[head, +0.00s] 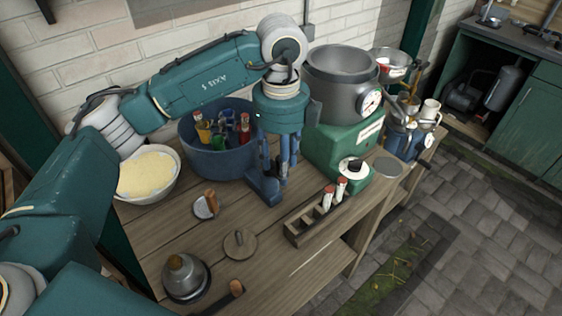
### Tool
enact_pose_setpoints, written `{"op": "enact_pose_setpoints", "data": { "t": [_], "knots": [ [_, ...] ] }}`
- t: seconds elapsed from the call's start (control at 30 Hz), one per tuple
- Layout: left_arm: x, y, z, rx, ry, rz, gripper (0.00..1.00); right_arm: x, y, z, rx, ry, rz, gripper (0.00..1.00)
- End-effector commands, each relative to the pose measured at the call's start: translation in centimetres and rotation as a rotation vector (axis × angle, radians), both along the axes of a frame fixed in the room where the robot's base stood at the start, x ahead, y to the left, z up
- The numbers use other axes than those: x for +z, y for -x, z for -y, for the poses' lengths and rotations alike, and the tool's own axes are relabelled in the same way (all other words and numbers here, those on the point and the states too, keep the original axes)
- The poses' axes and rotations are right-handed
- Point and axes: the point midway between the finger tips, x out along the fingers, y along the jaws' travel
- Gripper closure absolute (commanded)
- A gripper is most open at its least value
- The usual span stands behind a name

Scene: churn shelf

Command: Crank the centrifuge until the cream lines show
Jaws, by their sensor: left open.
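A green-based machine (335,148) with a grey metal drum (343,85) and a round dial stands at the back of the wooden bench; it looks like the centrifuge. A black knob on a pale disc (353,167) sits at its front; I cannot tell whether this is the crank. Two red-capped tubes (334,193) stand in a wooden rack (306,225) in front of it. Any cream lines are too small to see. My left gripper (276,178) points down, open and empty, left of the machine and just right of the blue tub. My right gripper is out of view.
The blue tub (215,160) holds several bottles. A white bowl of yellow stuff (150,198) stands left. A metal cone-topped vessel (183,278) and a round lid (240,245) lie in front. A blue machine (405,143) stands at the right end.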

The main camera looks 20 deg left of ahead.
Motion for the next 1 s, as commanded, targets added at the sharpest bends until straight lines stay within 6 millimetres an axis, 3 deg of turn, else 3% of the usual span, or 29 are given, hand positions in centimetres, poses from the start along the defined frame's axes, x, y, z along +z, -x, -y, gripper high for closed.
{"op": "enact_pose_setpoints", "data": {
  "t": [0.27, 1.0],
  "knots": [
    [0.7, 0.0, 0.0, 0.000, 0.001, 0.001, 0.59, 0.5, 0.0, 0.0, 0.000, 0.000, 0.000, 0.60],
    [6.7, 0.0, 0.0, 0.000, 0.001, 0.001, 0.59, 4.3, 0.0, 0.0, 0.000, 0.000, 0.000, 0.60]
  ]
}}
